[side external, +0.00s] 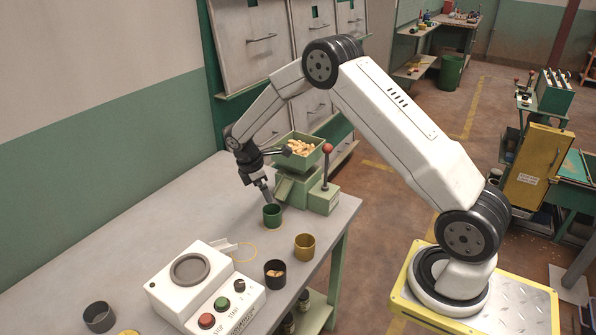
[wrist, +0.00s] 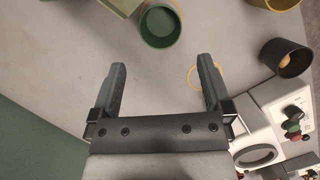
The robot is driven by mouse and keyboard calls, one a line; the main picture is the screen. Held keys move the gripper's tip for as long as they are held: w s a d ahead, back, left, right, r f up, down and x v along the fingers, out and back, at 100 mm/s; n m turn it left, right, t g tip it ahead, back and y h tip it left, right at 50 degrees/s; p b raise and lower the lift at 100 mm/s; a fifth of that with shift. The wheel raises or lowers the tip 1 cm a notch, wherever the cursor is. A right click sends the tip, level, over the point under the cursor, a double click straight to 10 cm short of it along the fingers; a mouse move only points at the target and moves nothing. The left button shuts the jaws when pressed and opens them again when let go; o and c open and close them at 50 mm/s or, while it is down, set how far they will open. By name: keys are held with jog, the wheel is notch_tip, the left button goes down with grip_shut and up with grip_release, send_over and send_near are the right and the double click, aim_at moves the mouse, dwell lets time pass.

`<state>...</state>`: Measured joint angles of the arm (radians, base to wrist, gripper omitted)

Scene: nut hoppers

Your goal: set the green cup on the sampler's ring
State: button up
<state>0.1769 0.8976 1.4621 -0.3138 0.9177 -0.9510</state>
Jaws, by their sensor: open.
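The green cup (side external: 272,217) stands upright on the table beside the green hopper stand. In the wrist view the green cup (wrist: 160,25) lies beyond my fingertips, roughly centred between their lines, and its inside looks empty. My gripper (side external: 267,192) is tilted down just above and behind the cup; the wrist view shows my gripper (wrist: 161,64) with its fingers wide apart and nothing between them. The white sampler (side external: 222,309) stands nearer the camera with its grey ring (side external: 190,285) on top, empty. The ring also shows in the wrist view (wrist: 258,165).
A green hopper (side external: 310,163) of nuts with a red-knobbed lever (side external: 327,150) stands behind the cup. A yellow cup (side external: 304,247), a dark cup with nuts (side external: 274,279) and a grey cup (side external: 100,317) are on the table. A thin yellow circle (wrist: 190,77) marks the tabletop.

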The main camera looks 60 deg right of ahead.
jog(key=shift+w+a+r, duration=0.1)
jog(key=shift+a+r, duration=0.05)
jog(key=shift+r, duration=0.55)
jog(key=s+a+r+m+t+y, duration=0.1)
jog(key=s+a+r+m, duration=0.1)
jog(key=s, duration=0.5)
jog(key=s+a+r+m+t, duration=0.2)
jog(key=s+a+r+m, duration=0.1)
jog(key=s+a+m, duration=0.2)
jog(key=s+a+r+m+t+y, duration=0.1)
jog(key=s+a+m, duration=0.3)
jog(key=s, duration=0.5)
jog(key=shift+s+a+r+y, duration=0.2)
jog(key=shift+a+r+y, duration=0.1)
jog(key=shift+a+r, duration=0.65)
